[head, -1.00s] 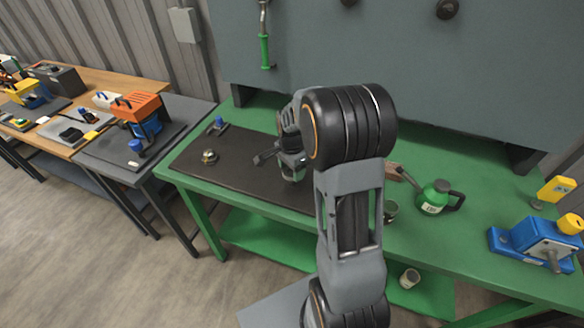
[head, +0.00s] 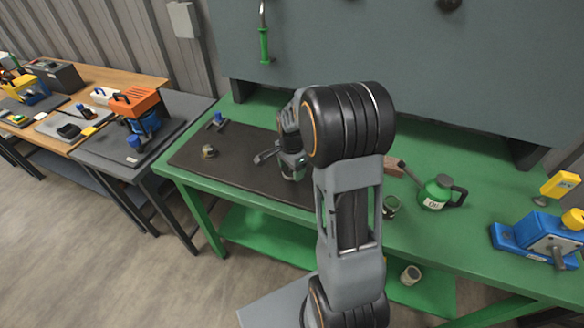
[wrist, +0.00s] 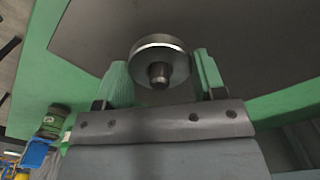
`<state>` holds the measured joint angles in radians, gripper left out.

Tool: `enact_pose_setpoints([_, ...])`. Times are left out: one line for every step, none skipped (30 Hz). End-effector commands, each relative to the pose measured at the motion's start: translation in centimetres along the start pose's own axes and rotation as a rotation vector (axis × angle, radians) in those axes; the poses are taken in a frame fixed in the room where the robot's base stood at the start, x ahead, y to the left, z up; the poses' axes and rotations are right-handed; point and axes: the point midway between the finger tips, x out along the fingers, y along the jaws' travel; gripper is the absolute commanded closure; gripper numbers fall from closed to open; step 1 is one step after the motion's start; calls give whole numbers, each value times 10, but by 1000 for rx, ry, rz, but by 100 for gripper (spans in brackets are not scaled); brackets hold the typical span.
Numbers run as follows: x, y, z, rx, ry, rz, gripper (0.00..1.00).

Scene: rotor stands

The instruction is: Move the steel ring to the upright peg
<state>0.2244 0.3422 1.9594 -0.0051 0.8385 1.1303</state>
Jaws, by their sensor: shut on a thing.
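The steel ring (wrist: 146,50) shows in the wrist view as a thick round disc with a bright edge. My gripper (wrist: 160,62) has its two green fingers on either side of the ring, shut on it. A short dark stub stands at the ring's middle; I cannot tell whether it belongs to the ring or is a peg behind it. In the head view my gripper (head: 267,157) is over the dark mat, and the ring is not clear there. A small round metal piece (head: 208,152), perhaps a peg's base, is on the mat left of my gripper.
A small blue-topped stand (head: 217,122) is at the mat's (head: 232,165) back left. A green can (head: 436,192), a small dark-green tin (head: 391,206) and a blue vise-like device (head: 540,240) are to the right on the green bench. The mat's left part is mostly bare.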

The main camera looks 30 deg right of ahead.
Motion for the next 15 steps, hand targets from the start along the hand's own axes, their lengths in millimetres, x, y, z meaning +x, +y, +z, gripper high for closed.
enact_pose_setpoints([0,0,0,0,0,0,57])
enact_pose_setpoints([0,0,0,0,0,0,57])
enact_pose_setpoints([0,0,0,0,0,-1,57])
enact_pose_setpoints([0,0,0,0,0,-1,57])
enact_pose_setpoints([0,0,0,0,0,-1,57])
enact_pose_setpoints([0,0,0,0,0,-1,57])
enact_pose_setpoints([0,0,0,0,0,-1,57])
enact_pose_setpoints([0,0,0,0,0,-1,57])
enact_pose_setpoints([1,0,0,0,0,-1,57])
enact_pose_setpoints([2,0,0,0,0,0,57])
enact_pose_setpoints([2,0,0,0,0,0,57])
enact_pose_setpoints([3,0,0,0,0,0,57])
enact_pose_setpoints([4,0,0,0,0,0,57])
enact_pose_setpoints([5,0,0,0,0,0,57])
enact_pose_setpoints([6,0,0,0,0,0,57])
